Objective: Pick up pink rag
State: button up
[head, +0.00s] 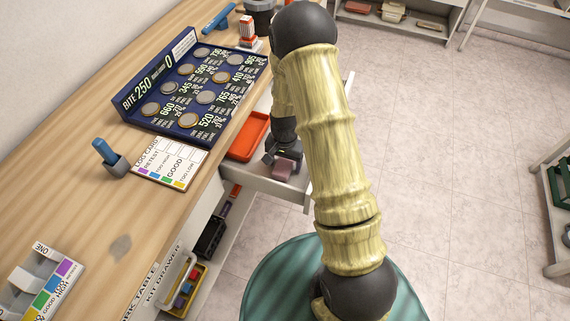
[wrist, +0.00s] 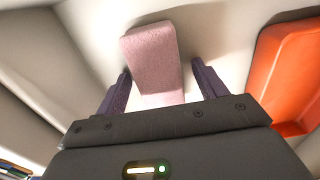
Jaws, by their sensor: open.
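The pink rag (wrist: 152,58) lies in an open drawer and looks like a folded pink block in the wrist view. In the head view a part of the rag (head: 278,169) shows under my gripper (head: 281,160). In the wrist view my gripper (wrist: 160,85) is open, with one dark finger on each side of the rag's near part. The rag's near end is hidden behind the gripper body. I cannot tell whether the fingers touch it.
An orange tray (head: 249,136) lies in the same drawer (head: 262,185), beside the rag. The wooden table (head: 60,150) with a blue coin board (head: 122,104) stands to the left. Drawer walls are close around my gripper.

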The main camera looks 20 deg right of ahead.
aim_at(285, 162)
dwell(0.4)
jog(key=c, duration=1.1)
jog(key=shift+o, duration=0.2)
notch_tip(285, 162, up, 10)
jog(key=shift+r, duration=0.1)
